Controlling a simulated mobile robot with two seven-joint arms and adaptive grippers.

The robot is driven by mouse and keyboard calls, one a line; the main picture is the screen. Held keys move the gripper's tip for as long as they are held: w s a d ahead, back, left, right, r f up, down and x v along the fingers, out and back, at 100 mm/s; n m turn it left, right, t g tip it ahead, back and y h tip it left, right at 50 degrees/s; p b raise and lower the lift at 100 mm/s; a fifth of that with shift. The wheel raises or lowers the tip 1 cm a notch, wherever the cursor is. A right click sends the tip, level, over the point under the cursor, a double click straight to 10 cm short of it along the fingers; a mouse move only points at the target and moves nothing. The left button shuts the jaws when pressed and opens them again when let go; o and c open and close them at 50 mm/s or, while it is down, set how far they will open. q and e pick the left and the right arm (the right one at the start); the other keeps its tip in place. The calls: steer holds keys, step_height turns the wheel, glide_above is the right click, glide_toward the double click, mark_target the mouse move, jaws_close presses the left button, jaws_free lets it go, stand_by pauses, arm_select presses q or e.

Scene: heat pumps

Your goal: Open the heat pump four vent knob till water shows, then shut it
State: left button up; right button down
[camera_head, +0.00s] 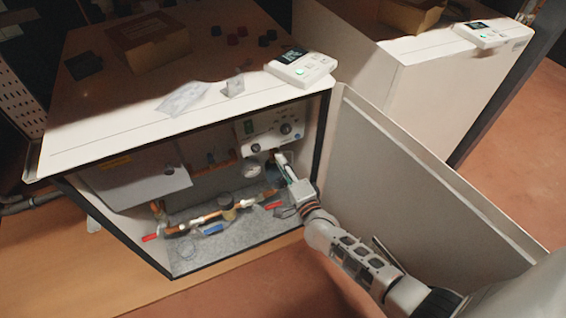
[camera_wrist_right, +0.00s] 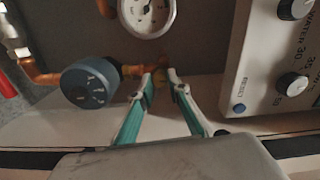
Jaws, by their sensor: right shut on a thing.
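The heat pump (camera_head: 190,110) stands with its front open and its door (camera_head: 420,180) swung out to the right. My right gripper (camera_head: 281,158) reaches inside, just below the control panel (camera_head: 270,130) and right of the round gauge (camera_head: 250,169). In the right wrist view my right gripper (camera_wrist_right: 160,74) is shut on a small brass-coloured part, apparently the vent knob (camera_wrist_right: 164,62), on the copper pipework beside the gauge (camera_wrist_right: 148,12). The fingers hide part of it, and its turned position cannot be told. No water is visible. My left gripper is out of view.
A blue-grey round knob (camera_wrist_right: 90,84) sits close to my fingers, and the control panel (camera_wrist_right: 272,60) stands opposite. Red-handled valves (camera_head: 150,237) and pipes fill the lower compartment. The open door stands close beside my right arm. A thermostat (camera_head: 300,67) lies on top.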

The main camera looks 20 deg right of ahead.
steer(key=shift+n, duration=0.6)
steer(key=c, duration=1.9)
jaws_free()
